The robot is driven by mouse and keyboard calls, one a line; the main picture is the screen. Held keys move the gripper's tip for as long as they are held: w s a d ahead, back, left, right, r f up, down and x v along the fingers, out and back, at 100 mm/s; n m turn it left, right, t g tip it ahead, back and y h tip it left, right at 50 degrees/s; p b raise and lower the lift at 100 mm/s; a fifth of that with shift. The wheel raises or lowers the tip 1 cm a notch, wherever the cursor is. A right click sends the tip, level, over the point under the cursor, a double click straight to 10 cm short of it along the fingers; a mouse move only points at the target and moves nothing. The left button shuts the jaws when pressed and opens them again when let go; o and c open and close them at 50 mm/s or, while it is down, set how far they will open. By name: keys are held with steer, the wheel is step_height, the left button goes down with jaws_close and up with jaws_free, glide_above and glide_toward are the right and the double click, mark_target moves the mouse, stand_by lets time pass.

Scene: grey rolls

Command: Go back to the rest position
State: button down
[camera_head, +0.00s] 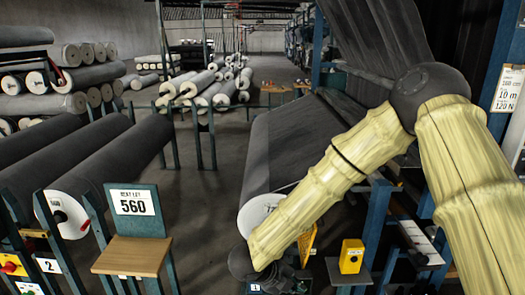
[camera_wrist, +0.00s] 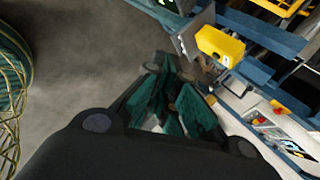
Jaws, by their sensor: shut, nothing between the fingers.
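My arm comes in from the right in the head view, bends at a dark elbow joint and points down toward the lower middle. My gripper (camera_head: 275,283) is at the bottom of that view, partly cut off by the frame edge and partly hidden by the forearm. In the wrist view my gripper (camera_wrist: 178,85) shows its dark and green fingers together, with nothing between them. A yellow box (camera_wrist: 220,46) is just beyond the fingertips in the wrist view, apart from them as far as I can tell. It appears to be the yellow box (camera_head: 351,256) right of my forearm.
A large grey roll (camera_head: 275,150) on a blue frame lies behind my gripper. A wooden seat with a "560" sign (camera_head: 134,203) stands to the left, beside more dark rolls (camera_head: 95,160). Stacked rolls (camera_head: 70,75) line the far left. Open floor (camera_head: 205,225) lies between the seat and the large roll.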

steer(key=s+d+f+n+y, duration=0.1)
steer(key=s+d+f+n, duration=0.3)
steer(key=f, duration=0.3)
steer(key=s+d+f+n+t+y, duration=0.1)
steer(key=s+f+n+y, duration=0.15)
steer(key=f+n, duration=0.4)
steer(key=s+d+f+n+y, duration=0.1)
steer(key=s+d+f+n, duration=0.3)
steer(key=f, duration=0.3)
steer(key=s+d+f+n+g+y, duration=0.1)
steer(key=s+d+f+n+g, duration=0.1)
steer(key=s+n, duration=0.5)
steer(key=s+d+f+n+g+y, duration=0.2)
steer(key=s+n, duration=0.4)
steer(key=s, duration=0.9)
step_height(320, 180, down, 2)
steer(key=shift+s+d+f+n+g, duration=0.1)
steer(key=shift+s+d+n+g, duration=0.2)
steer(key=shift+g, duration=0.2)
